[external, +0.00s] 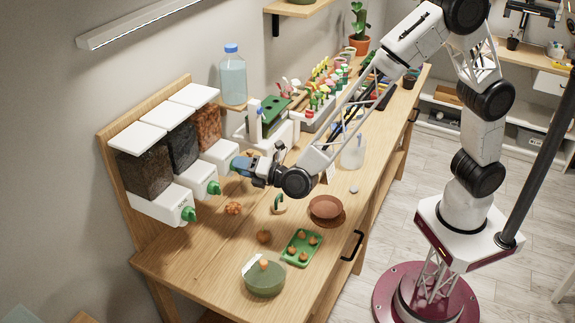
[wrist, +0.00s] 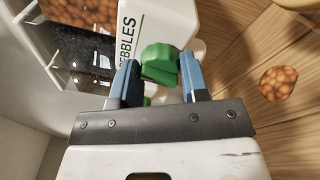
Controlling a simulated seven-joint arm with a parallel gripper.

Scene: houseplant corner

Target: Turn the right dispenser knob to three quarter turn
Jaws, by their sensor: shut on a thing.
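Three dispensers with green knobs stand in a row against a wooden backboard (external: 116,160). The right dispenser (external: 206,128) holds orange pebbles, and its white front (wrist: 150,25) carries the label "PEBBLES" in the wrist view. My gripper (external: 241,164) is at this dispenser's front. In the wrist view its blue fingers (wrist: 158,76) stand on either side of the green right knob (wrist: 160,58) and are shut on it. The knob's grip looks slightly tilted in that view. My gripper mostly hides this knob in the external view.
The left knob (external: 189,214) and middle knob (external: 214,187) are to the left. Orange pebble clumps (external: 233,208) lie on the bench (external: 195,265) below. A brown saucer (external: 326,208), green tray (external: 301,247) and green bowl (external: 264,280) stand nearer. A water bottle (external: 232,75) stands behind.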

